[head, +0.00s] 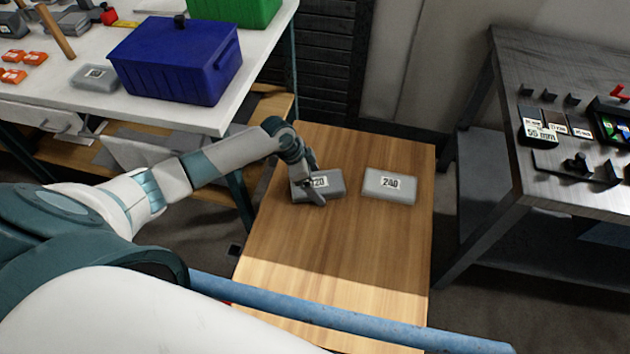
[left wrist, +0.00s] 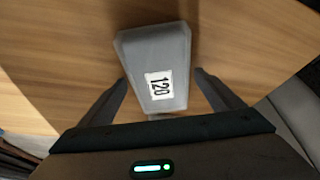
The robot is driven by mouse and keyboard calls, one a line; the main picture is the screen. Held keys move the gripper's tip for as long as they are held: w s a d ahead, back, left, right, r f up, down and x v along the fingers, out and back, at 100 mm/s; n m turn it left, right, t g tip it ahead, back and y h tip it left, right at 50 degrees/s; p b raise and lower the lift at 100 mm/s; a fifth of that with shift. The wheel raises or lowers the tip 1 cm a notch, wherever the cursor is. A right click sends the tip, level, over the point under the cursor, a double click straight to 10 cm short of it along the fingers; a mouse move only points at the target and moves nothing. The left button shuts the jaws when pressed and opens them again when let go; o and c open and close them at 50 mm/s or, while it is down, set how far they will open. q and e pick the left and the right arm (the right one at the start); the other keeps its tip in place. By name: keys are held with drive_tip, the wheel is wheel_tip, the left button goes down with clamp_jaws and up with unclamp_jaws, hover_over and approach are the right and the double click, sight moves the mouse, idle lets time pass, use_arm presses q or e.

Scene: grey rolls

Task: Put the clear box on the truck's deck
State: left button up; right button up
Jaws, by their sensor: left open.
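The left block, labelled 120 (head: 334,182), is partly hidden by my left gripper (head: 312,190). The right block (head: 390,185) has a label that is hard to read. In the left wrist view, my left gripper (left wrist: 161,76) is open, with a finger on each side of the 120 block (left wrist: 160,50), apparently not closed on it. My right gripper is out of view.
A dark metal table (head: 560,80) with tools stands at right. The deck's near half is bare.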

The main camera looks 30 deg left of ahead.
use_arm(q)
drive_tip(key=shift+s+a+r, duration=0.1)
drive_tip(key=shift+a+r, duration=0.15)
drive_tip(key=shift+r, duration=0.25)
drive_tip(key=v, duration=1.1)
drive_tip(key=shift+s+d, duration=0.1)
drive_tip(key=shift+f, duration=0.1)
